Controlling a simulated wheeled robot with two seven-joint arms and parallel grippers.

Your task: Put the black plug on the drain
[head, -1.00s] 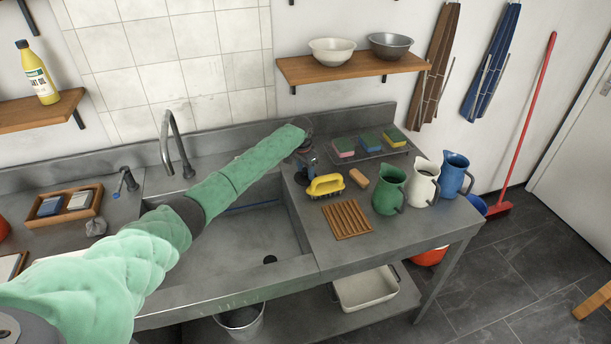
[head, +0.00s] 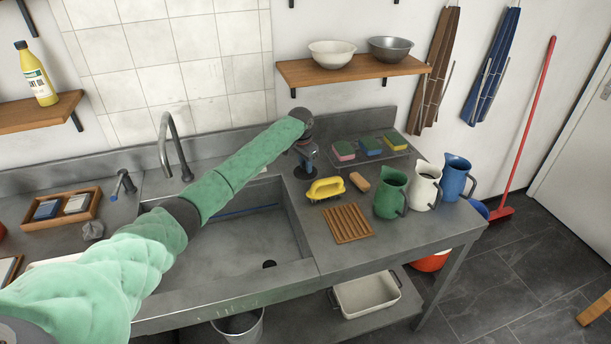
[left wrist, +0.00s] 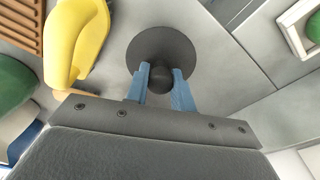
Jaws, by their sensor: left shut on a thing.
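The black plug (left wrist: 160,50) is a round dark disc with a knob, seen from above in the left wrist view. My left gripper (left wrist: 161,82) is shut on its knob with blue fingers on both sides. In the head view the plug (head: 305,173) hangs under or stands below the left gripper (head: 307,153), at the counter's left part behind the yellow brush. I cannot tell whether it touches the counter. The drain (head: 269,264) is a dark round hole in the sink floor, left of and nearer than the plug. My right gripper is not in view.
The yellow brush (head: 326,189), a wooden rack (head: 347,223), a tan block (head: 359,182) and a green jug (head: 390,193) stand near the plug. A tap (head: 172,145) rises behind the sink. A sponge tray (head: 398,152) is at the back.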

